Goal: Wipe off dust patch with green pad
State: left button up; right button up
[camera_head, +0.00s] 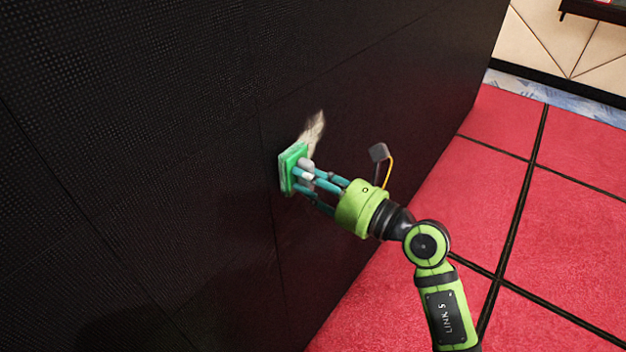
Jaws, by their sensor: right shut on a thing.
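A light tan dust patch (314,132) shows on the dark video wall (200,90), just above and to the right of the green pad. The green pad (290,168) is at the wall surface, its face turned to the wall; I cannot tell for certain whether it touches. My right gripper (306,175) is shut on the grey handle of the pad. The lower part of the patch is partly hidden by the pad and gripper. My left gripper is not in view.
The black wall is made of large panels with thin seams and fills the left and middle. A red tiled floor (560,200) with dark seams lies at the right and is clear. A beige wall (570,45) stands at the back right.

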jog(key=shift+w+a, duration=0.3)
jog(key=shift+a, duration=0.1)
